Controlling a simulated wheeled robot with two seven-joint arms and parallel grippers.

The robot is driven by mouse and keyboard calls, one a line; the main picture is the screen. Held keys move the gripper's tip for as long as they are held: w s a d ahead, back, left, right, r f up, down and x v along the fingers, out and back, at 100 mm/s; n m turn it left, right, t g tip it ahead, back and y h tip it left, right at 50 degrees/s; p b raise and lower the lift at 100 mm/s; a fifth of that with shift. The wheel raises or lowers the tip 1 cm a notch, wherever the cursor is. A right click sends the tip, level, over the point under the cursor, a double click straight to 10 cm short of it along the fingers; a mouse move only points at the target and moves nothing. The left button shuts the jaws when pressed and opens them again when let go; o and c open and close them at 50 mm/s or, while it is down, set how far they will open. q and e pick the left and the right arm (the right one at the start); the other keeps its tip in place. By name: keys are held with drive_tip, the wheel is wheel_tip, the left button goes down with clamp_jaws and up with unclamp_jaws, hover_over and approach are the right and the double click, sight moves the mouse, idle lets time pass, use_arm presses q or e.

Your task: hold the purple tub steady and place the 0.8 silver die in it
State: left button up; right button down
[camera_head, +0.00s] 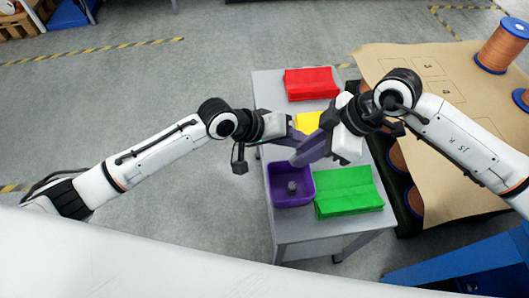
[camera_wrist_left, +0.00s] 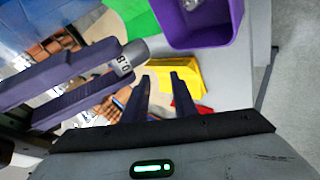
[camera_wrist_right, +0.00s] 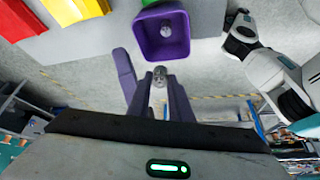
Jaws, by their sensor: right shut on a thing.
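The purple tub (camera_head: 273,199) stands on the grey table; it also shows in the left wrist view (camera_wrist_left: 205,36) and right wrist view (camera_wrist_right: 145,38). A silver piece (camera_wrist_right: 166,29) lies inside it. My right gripper (camera_wrist_right: 160,78) is shut on the silver die marked 0.8 (camera_wrist_left: 128,58), at its fingertips, above and just beyond the tub in the head view. My left gripper (camera_wrist_left: 161,80) has its fingers apart with nothing between them. It is beside the right gripper and is not touching the tub. The two grippers overlap in the head view.
Green (camera_head: 348,192), yellow (camera_head: 308,122) and red (camera_head: 310,83) folded-looking pieces lie on the table (camera_head: 268,88). A brown-topped bench (camera_head: 450,110) with copper spools (camera_head: 502,46) stands to the right. The two arms are close together above the table.

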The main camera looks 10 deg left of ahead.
sight(280, 172)
use_arm(q)
drive_tip(key=s+a+n+g+y, duration=0.3)
drive_tip(key=s+a+g+y, duration=0.2)
drive_tip(key=s+a+y, duration=0.15)
drive_tip(key=shift+y, duration=0.25)
drive_tip(key=f, duration=0.7)
drive_tip(key=d+f, duration=0.1)
drive_tip(key=f, duration=0.3)
drive_tip(key=shift+w+f, duration=0.1)
drive_tip(key=shift+w, duration=0.15)
drive_tip(key=shift+d, duration=0.1)
